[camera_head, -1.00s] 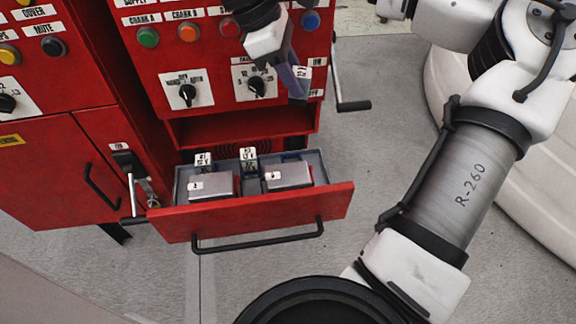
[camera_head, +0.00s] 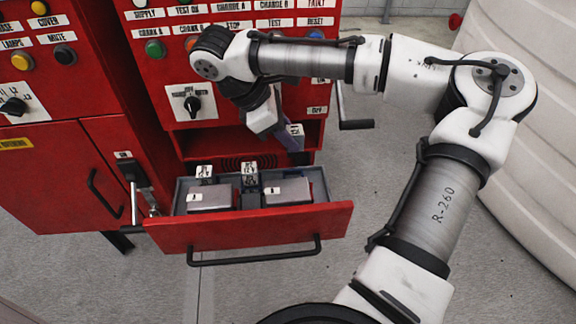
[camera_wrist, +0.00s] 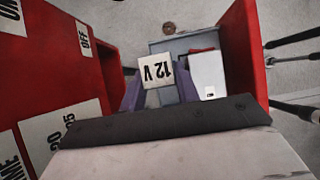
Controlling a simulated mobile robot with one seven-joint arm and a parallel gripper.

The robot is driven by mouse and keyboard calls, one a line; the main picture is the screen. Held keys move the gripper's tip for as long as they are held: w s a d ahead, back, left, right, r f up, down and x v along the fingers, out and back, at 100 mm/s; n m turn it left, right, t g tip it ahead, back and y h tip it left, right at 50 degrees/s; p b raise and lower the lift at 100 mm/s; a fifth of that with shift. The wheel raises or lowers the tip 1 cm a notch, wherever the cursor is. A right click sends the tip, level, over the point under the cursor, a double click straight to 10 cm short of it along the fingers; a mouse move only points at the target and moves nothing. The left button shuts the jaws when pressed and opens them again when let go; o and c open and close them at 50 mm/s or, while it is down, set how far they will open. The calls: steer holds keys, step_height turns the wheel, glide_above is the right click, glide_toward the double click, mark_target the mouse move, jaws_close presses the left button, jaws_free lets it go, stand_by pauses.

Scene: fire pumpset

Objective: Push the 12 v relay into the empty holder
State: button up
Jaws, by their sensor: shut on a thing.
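The 12 V relay (camera_wrist: 158,72) is a small block with a white top face marked "12 V", upside down in the wrist view. My gripper (camera_wrist: 160,90) is shut on it, with a purple finger on each side. In the head view my gripper (camera_head: 290,140) and the relay's white label (camera_head: 295,130) are above the rear right part of the open drawer (camera_head: 250,236), apart from it. I cannot make out the empty holder in either view.
The drawer holds two grey boxes (camera_head: 210,197) (camera_head: 287,190) and labelled upright blocks (camera_head: 204,173) (camera_head: 250,174). The red cabinet (camera_head: 50,165) with switches stands behind. A black crank handle (camera_head: 355,124) juts out right of the drawer opening. A white box also shows in the wrist view (camera_wrist: 206,72).

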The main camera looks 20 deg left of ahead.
step_height(320, 180, down, 10)
steer(key=shift+r+p, duration=0.2)
steer(key=shift+p, duration=0.1)
steer(key=shift+f, duration=0.1)
steer(key=o, duration=0.8)
steer(key=shift+o, duration=0.2)
steer(key=v, duration=1.2)
steer(key=shift+b, duration=0.45)
